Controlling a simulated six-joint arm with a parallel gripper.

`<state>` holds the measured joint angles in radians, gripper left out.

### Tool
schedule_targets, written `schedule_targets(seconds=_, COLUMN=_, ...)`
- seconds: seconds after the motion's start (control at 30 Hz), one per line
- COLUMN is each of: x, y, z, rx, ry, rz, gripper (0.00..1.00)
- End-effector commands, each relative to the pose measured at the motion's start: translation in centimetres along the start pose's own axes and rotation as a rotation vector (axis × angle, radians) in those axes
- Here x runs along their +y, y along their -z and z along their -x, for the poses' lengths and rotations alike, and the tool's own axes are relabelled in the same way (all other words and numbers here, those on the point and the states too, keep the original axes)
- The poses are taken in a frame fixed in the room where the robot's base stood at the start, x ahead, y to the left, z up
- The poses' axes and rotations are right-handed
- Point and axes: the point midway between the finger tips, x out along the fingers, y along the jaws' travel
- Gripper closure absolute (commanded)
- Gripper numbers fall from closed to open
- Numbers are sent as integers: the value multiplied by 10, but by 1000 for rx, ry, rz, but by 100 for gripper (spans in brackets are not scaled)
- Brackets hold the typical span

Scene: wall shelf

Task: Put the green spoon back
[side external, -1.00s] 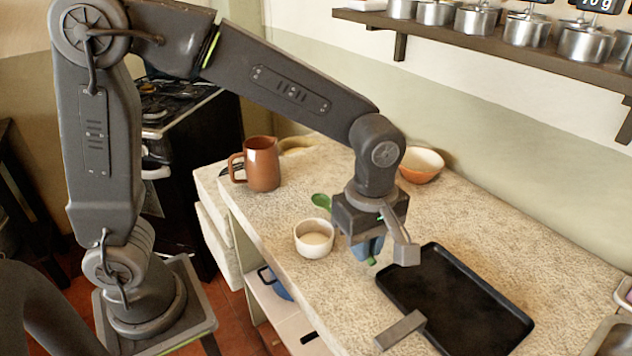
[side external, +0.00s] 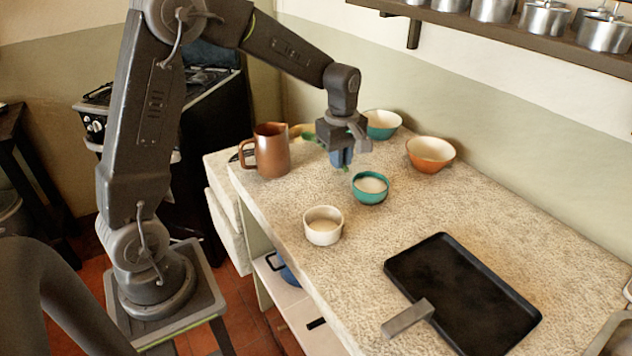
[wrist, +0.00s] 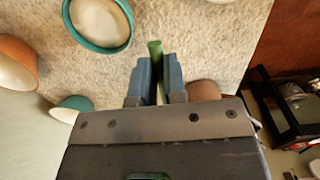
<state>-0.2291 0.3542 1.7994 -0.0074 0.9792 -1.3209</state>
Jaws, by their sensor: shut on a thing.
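My gripper (side external: 341,160) is above the far part of the counter, to the right of the brown pitcher. It is shut on the green spoon. The spoon's rounded end (side external: 308,136) shows left of the gripper. In the wrist view the green handle (wrist: 155,48) sticks out between the blue fingers (wrist: 156,75); the rest of the spoon is hidden by the gripper body. A teal bowl with white contents (side external: 370,187) stands near the gripper, and a white bowl with pale contents (side external: 323,226) is closer to the camera.
Another teal bowl (side external: 382,123) and an orange bowl (side external: 430,154) stand near the wall. A black tray (side external: 463,290) lies at the right. The counter's middle is clear.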

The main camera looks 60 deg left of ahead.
Motion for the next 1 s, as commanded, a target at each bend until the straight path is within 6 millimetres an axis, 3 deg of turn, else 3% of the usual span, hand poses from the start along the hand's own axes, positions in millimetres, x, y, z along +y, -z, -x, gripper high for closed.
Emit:
schedule_targets(seconds=0.03, x=1, y=16, z=-2, rx=0, ry=-1, rz=11, gripper=100)
schedule_targets(seconds=0.1, x=1, y=31, z=-4, rx=0, ry=-1, rz=14, gripper=100)
schedule_targets(seconds=0.23, x=0, y=44, z=-9, rx=0, ry=-1, rz=16, gripper=100)
schedule_targets(seconds=0.5, x=0, y=46, z=-56, rx=0, ry=1, rz=14, gripper=100)
schedule_targets(seconds=1.0, x=-1, y=46, z=-106, rx=1, ry=-1, rz=15, gripper=100)
